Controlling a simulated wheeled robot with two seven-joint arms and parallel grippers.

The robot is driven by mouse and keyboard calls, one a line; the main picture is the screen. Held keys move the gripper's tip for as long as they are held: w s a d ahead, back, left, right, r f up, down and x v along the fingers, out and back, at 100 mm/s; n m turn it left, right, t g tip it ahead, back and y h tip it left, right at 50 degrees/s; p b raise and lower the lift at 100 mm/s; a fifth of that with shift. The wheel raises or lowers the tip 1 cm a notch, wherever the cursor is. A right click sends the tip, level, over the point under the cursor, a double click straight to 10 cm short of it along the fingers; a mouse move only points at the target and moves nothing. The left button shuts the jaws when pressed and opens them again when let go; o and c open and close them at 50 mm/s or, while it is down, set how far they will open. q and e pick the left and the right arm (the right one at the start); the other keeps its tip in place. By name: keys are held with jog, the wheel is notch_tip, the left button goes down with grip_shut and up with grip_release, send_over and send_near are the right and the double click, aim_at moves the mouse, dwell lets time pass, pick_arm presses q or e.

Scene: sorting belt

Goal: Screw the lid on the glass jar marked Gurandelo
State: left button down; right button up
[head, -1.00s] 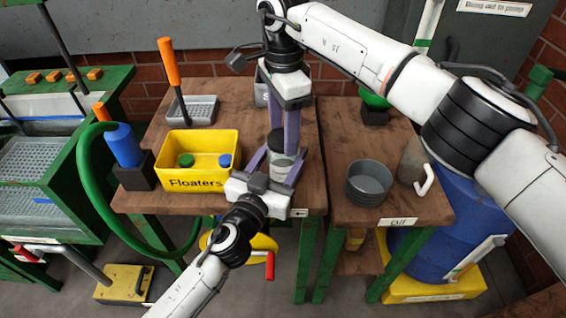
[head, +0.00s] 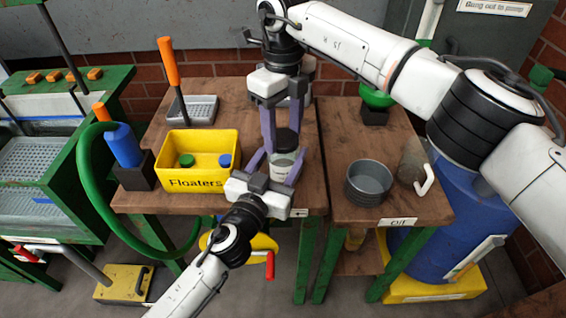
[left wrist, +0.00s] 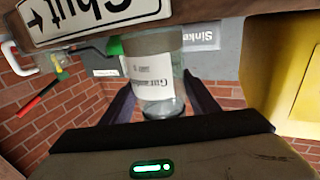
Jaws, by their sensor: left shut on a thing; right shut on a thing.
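The glass jar (head: 283,166) with a white label stands upright at the front of the middle table. In the left wrist view the jar (left wrist: 156,82) appears upside down, and its label begins with "Guran". My left gripper (head: 277,168) is shut on the jar from the front, one finger on each side. The dark lid (head: 287,139) sits at the top of the jar. My right gripper (head: 283,132) points down from above and is shut on the lid. The thread between lid and jar is hidden.
A yellow "Floaters" box (head: 201,180) stands left of the jar. A grey tray (head: 203,112) is behind it. A round grey pot (head: 369,183) and a mug-like container (head: 412,165) stand on the right table. A gap separates the two tables.

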jog(key=m, duration=0.4)
jog(key=shift+m, duration=0.3)
jog(key=m, duration=0.5)
jog(key=o, duration=1.1)
jog(key=shift+o, duration=0.2)
jog(key=shift+r, duration=0.1)
jog(key=shift+r, duration=2.15)
jog(key=shift+o, duration=0.3)
